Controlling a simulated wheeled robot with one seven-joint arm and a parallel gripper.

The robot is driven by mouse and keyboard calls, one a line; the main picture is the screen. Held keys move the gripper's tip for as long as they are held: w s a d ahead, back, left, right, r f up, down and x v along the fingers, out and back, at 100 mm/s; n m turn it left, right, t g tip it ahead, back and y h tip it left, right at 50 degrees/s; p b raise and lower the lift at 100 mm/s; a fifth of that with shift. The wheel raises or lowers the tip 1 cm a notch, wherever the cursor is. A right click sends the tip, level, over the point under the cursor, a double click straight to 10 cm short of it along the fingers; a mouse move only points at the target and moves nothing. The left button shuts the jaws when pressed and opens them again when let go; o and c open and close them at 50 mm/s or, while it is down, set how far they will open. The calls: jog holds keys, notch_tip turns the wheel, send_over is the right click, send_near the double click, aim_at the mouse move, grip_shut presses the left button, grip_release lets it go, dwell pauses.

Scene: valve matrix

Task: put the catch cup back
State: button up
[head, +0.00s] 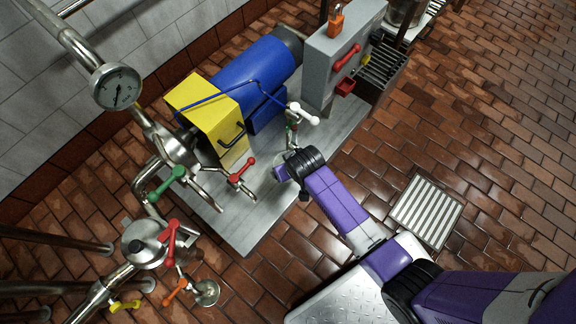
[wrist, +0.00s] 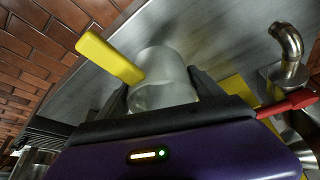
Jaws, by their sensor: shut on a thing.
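The catch cup (wrist: 163,72), frosted and translucent, is between the two dark fingers of my gripper (wrist: 162,88) in the wrist view. The gripper is shut on it. A yellow handle (wrist: 110,56) sticks out from the cup's left side, toward the upper left. Behind the cup is the grey metal base plate (wrist: 205,30). Whether the cup touches it, I cannot tell. In the head view my wrist (head: 305,163) is over the plate's right side, beside a white-handled valve (head: 303,114). The cup and fingertips are not clear there.
A blue motor (head: 255,75), yellow guard (head: 207,110) and grey box (head: 335,55) stand on the plate. Red (head: 239,171) and green (head: 166,183) valve handles are at its left. A bent steel spout (wrist: 290,45) is right of the cup. Tiled floor (head: 480,130) is open at right.

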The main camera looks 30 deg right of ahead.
jog(key=shift+f+b, duration=1.05)
jog(key=shift+f, duration=1.5)
jog(key=shift+f, duration=0.1)
jog(key=o, duration=1.7)
jog(key=p+v, duration=0.5)
jog(key=v, duration=0.7)
jog(key=shift+p, duration=0.35)
jog(key=shift+s, duration=0.1)
